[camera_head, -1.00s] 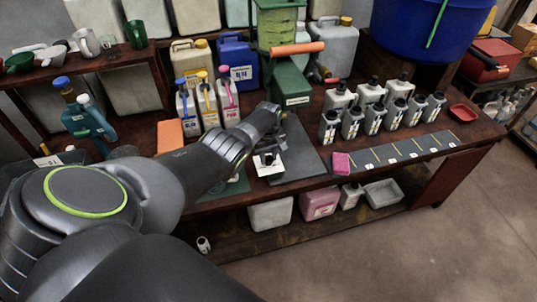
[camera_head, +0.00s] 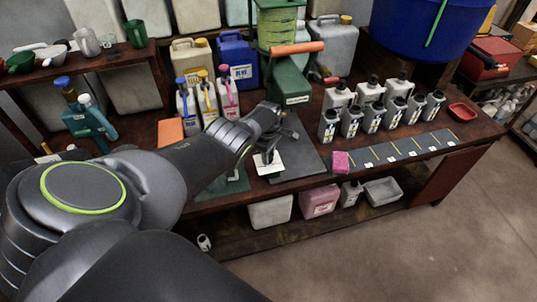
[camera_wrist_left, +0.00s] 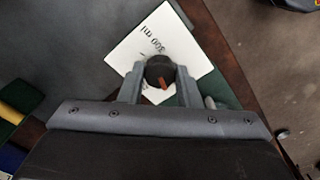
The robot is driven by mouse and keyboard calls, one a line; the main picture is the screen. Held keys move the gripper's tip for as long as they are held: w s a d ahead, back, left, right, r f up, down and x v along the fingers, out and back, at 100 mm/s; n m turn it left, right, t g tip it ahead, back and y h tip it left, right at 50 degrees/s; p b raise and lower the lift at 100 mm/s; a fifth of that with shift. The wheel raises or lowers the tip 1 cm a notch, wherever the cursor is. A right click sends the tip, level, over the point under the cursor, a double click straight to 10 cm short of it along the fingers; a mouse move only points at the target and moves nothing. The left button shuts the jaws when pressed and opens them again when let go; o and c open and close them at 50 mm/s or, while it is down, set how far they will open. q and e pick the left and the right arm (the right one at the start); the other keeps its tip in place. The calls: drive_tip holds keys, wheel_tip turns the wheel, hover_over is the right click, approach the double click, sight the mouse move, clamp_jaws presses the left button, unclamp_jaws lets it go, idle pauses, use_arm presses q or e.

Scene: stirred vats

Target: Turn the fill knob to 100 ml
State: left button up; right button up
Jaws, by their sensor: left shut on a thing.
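The fill knob (camera_wrist_left: 158,68) is a small dark round knob with an orange-red pointer mark, seen in the left wrist view. It sits on a white dial plate (camera_wrist_left: 146,42) with "300 ml" printed on it; other markings are hidden by the knob and fingers. My left gripper (camera_wrist_left: 160,78) is shut on the knob, one finger on each side. In the head view my left gripper (camera_head: 268,152) is over the white plate (camera_head: 271,168) at the table's front, and the knob is mostly hidden by it. My right gripper is not in view.
Bottles with coloured tops (camera_head: 229,98) stand behind my left arm.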

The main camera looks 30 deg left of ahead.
use_arm(q)
drive_tip(key=shift+w+r, duration=0.1)
idle(0.3)
drive_tip(key=o, duration=1)
drive_tip(key=shift+c, duration=0.2)
drive_tip(key=shift+r+p, duration=0.55)
wheel_tip(320, 180, up, 16)
drive_tip(key=p, duration=0.5)
drive_tip(key=shift+r, duration=0.1)
